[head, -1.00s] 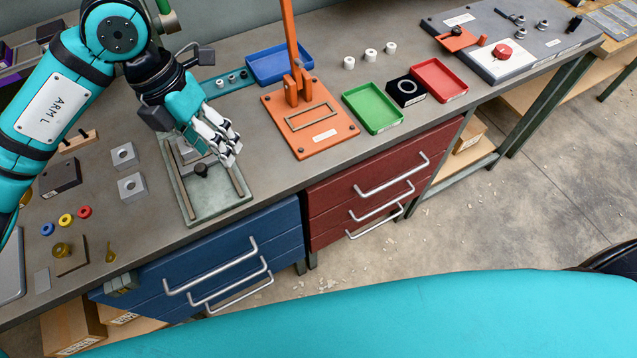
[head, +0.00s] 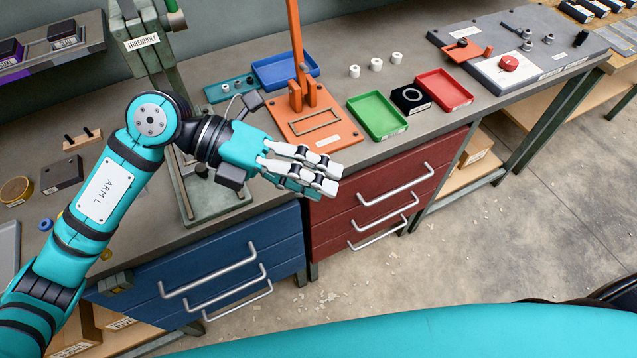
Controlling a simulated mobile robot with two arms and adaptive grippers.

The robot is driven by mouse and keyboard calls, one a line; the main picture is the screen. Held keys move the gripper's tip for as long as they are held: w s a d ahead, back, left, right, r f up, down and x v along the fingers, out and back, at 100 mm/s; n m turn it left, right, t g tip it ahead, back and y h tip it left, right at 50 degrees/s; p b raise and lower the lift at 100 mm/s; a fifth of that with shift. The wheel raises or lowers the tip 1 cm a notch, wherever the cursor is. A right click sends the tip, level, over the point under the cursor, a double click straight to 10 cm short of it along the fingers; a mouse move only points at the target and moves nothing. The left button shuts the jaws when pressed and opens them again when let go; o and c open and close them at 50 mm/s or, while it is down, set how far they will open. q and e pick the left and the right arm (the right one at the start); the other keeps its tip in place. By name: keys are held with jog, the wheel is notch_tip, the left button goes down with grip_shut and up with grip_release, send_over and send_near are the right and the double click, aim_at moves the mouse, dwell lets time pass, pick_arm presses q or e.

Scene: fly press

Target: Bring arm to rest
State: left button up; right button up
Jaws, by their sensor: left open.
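My left arm (head: 108,192), teal with the label ARM L, comes in from the left and reaches to the right over the bench. My left gripper (head: 318,182) is open and empty. It is in the air in front of the orange fixture, over the bench's front edge and the drawers. Its white fingertips point right. The fly press (head: 146,50), green with a THRENHOLT label, stands behind the arm. Its base (head: 222,203) is partly hidden by the arm and gripper. My right gripper does not show.
An orange fixture (head: 345,133) with an upright post stands right of the press. A blue tray (head: 285,70), a green tray (head: 377,117) and a red tray (head: 443,91) lie on the bench. Below are blue drawers (head: 205,255) and red drawers (head: 390,185) with protruding handles. The floor at right is open.

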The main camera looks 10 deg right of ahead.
pick_arm(q)
jog(key=shift+s+d+r+h, duration=0.15)
jog(key=shift+d+r+h, duration=0.05)
jog(key=shift+h, duration=0.1)
dwell(0.4)
